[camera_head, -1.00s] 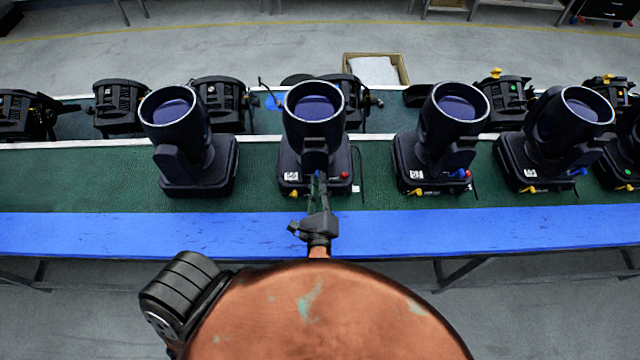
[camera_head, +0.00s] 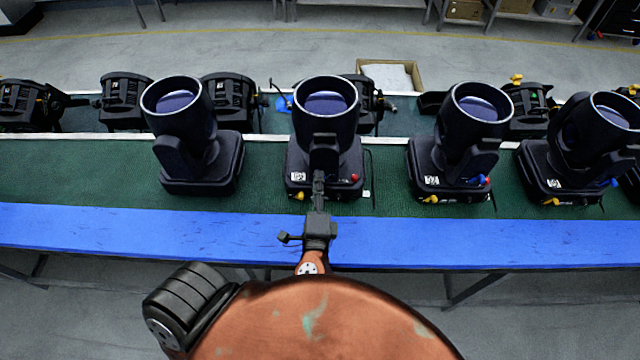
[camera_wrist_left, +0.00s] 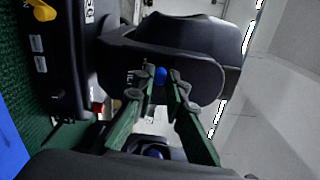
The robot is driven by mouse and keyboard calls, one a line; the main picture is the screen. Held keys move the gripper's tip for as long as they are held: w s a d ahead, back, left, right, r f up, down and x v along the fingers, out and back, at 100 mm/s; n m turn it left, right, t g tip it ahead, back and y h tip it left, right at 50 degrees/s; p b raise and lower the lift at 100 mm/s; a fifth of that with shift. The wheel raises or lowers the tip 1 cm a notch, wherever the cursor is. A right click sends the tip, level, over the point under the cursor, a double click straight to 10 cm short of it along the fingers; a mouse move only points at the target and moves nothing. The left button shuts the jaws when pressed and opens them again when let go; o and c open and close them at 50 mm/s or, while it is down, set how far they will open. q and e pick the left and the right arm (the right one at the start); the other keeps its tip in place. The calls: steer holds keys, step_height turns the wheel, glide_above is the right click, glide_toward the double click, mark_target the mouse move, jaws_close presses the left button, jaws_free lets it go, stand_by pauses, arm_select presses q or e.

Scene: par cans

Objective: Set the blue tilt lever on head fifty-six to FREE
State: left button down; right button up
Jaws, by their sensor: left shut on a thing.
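A black moving head (camera_head: 325,110) stands upright on the table, second from the left in the front row. Its base carries a small white label, too small to read, a red knob and a yellow latch. My left gripper (camera_head: 319,182) reaches to the front of its yoke. In the left wrist view the head's yoke arm (camera_wrist_left: 185,72) lies sideways, and the round blue end of the tilt lever (camera_wrist_left: 160,75) shows between my left fingertips (camera_wrist_left: 157,84). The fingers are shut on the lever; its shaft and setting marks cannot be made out. My right gripper is out of view.
Similar heads stand to the left (camera_head: 185,130) and right (camera_head: 465,135), with clear gaps beside the middle one. Smaller black lamps (camera_head: 228,100) line the back. The blue table edge (camera_head: 440,240) is bare. An open carton (camera_head: 390,72) stands behind.

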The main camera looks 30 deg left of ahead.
arm_select(q)
steer(key=shift+f, duration=0.1)
stand_by(0.5)
steer(key=c, duration=1.9)
jaws_free()
steer(key=shift+c, duration=0.2)
